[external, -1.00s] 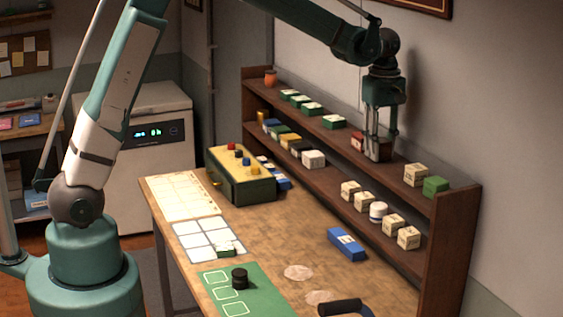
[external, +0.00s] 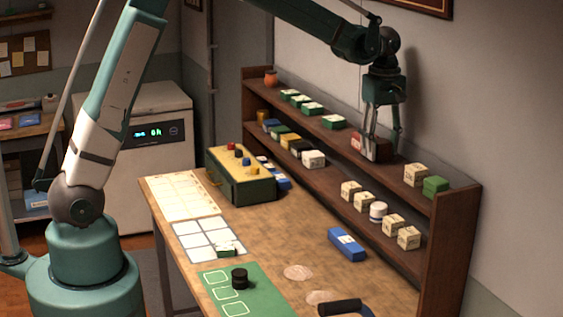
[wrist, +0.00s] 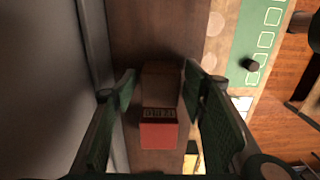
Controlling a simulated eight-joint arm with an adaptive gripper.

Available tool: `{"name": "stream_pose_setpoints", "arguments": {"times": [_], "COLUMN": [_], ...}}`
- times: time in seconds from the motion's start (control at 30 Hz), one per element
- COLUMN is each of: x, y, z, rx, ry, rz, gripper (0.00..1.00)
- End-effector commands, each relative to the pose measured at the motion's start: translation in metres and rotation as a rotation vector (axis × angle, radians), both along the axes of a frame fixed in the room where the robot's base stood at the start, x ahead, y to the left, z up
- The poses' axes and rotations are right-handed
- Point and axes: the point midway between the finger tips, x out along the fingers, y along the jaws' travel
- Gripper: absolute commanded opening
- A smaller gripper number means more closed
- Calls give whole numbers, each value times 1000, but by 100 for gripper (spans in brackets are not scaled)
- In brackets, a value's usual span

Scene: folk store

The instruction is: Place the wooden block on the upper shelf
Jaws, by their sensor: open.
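A brown wooden block with a red end (external: 380,150) sits on the upper shelf (external: 300,117), right of its middle. In the wrist view the block (wrist: 160,95) lies between my fingers, its red end and a dark printed band facing the bottom of the picture. My gripper (external: 376,134) points down over the block. In the wrist view my gripper (wrist: 159,82) is open, with one finger on each side of the block and gaps visible. The block's underside is hidden.
A cream block (external: 416,174) and a green block (external: 435,187) stand to the right on the upper shelf. Green-and-white boxes (external: 312,108) and an orange pot (external: 270,77) stand to the left. The lower shelf holds several blocks. The wall is close behind.

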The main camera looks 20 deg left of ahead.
Motion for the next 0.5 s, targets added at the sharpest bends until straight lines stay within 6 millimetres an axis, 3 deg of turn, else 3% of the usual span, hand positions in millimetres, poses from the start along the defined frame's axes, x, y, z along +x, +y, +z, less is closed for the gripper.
{"name": "stream_pose_setpoints", "arguments": {"times": [0.5], "x": [0], "y": [0], "z": [68], "rx": [0], "ry": [0], "rz": [0], "gripper": [43]}}
